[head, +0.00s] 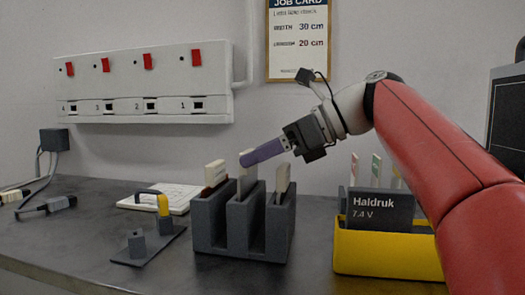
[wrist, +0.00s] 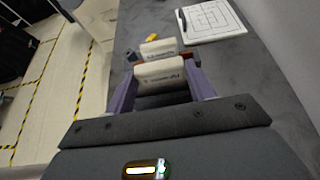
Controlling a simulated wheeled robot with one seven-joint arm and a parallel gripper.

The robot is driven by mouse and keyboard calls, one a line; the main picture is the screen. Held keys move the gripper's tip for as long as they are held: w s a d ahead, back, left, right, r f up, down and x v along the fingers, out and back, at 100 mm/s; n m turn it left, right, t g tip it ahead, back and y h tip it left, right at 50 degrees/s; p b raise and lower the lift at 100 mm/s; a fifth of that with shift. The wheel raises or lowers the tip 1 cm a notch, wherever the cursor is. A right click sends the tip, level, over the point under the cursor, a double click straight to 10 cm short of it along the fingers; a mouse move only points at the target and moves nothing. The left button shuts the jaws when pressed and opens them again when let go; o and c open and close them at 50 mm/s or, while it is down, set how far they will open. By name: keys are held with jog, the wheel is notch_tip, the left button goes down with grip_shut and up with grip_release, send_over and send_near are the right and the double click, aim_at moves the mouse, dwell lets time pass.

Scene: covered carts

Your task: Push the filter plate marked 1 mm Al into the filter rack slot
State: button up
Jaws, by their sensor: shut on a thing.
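The dark grey filter rack (head: 280,232) stands on the bench with upright walls and slots between them. My gripper (head: 244,161), with purple fingers, reaches down from the right to the middle of the rack. It is shut on a pale filter plate (head: 246,182), which also shows between the fingers in the wrist view (wrist: 160,73). The plate is upright, its lower part at the rack's top; how deep it sits is hidden. Its marking is too small to read. Another pale plate (head: 215,172) stands at the rack's left, and one (head: 283,177) at its right.
A yellow bin (head: 385,255) labelled Haldruk 7.4 V stands right of the rack. A small grey fixture (head: 138,247) and a white board (head: 182,197) lie to the left. A white switch panel (head: 145,85) hangs on the wall. The bench front left is clear.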

jog(key=shift+f+b, duration=0.6)
jog(key=shift+f, duration=0.5)
jog(key=o, duration=1.2)
jog(key=p+v, duration=0.2)
jog(key=v, duration=0.5)
jog(key=shift+d+r, duration=0.15)
jog(key=shift+d, duration=0.25)
jog(key=shift+s, duration=0.1)
